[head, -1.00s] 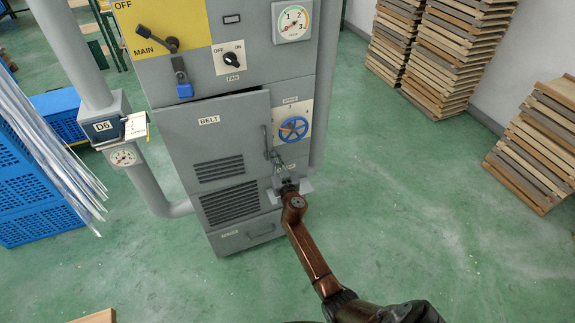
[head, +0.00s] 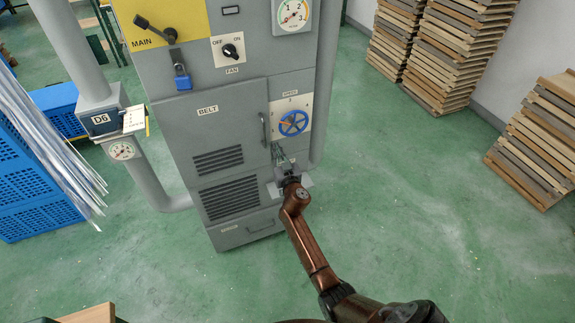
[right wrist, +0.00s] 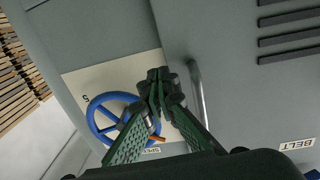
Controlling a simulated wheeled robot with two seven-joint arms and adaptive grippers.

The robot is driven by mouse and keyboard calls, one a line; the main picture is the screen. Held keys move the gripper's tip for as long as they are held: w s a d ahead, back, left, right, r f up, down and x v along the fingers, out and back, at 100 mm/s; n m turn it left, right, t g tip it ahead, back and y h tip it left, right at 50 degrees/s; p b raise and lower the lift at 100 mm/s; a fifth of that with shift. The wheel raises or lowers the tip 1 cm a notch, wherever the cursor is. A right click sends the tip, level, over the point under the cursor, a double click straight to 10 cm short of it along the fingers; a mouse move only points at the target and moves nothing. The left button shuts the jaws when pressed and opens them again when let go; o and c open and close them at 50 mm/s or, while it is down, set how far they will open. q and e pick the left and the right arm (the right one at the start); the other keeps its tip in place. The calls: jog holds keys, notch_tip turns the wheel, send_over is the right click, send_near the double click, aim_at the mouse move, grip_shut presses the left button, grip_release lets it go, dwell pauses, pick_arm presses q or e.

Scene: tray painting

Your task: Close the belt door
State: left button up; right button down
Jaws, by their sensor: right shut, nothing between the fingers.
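The belt door (head: 236,115) is a grey panel with a BELT label and vents on the grey cabinet. Its front looks flush with the cabinet, with no dark gap along its top edge. Its bar handle (head: 263,129) is on the right side, and the handle also shows in the right wrist view (right wrist: 198,92). My right gripper (head: 278,152) is shut and empty, at the door's lower right, just below the handle. In the right wrist view its fingertips (right wrist: 157,76) are beside the handle, near the door's edge; I cannot tell whether they touch. My left gripper is not in view.
A blue speed handwheel (head: 293,123) is right of the handle, close to my right fingers. Above are the main lever (head: 155,30), a blue padlock (head: 182,82) and the fan knob (head: 230,52). A drawer (head: 245,231) is below.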

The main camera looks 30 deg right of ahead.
jog(key=p+v, duration=0.2)
jog(key=v, duration=0.9)
jog(key=shift+f, duration=0.2)
jog(key=s+f+n+g+y, duration=0.1)
jog(key=s+f+g, duration=0.2)
jog(key=f, duration=1.2)
jog(key=s+a+f+n+g+y, duration=0.1)
jog(key=s+f+g, duration=0.1)
jog(key=s+f, duration=0.65)
jog(key=s+a+f+g, duration=0.15)
jog(key=s+f, duration=0.35)
jog(key=f, duration=0.7)
jog(key=s+f+n+g+y, duration=0.1)
jog(key=s+f+g, duration=0.2)
jog(key=s+f, duration=0.55)
jog(key=s+f+g, duration=0.2)
jog(key=s+f, duration=0.5)
jog(key=s, duration=0.3)
jog(key=s+f+g, duration=0.2)
jog(key=s+f, duration=0.5)
jog(key=s, duration=0.3)
jog(key=s+f+g, duration=0.2)
jog(key=s, duration=1)
jog(key=s+f+n+g, duration=0.1)
jog(key=s+f, duration=0.2)
jog(key=s, duration=0.9)
jog(key=shift+f+g+y, duration=0.3)
jog(key=shift+g+y, duration=0.05)
jog(key=shift+y, duration=0.05)
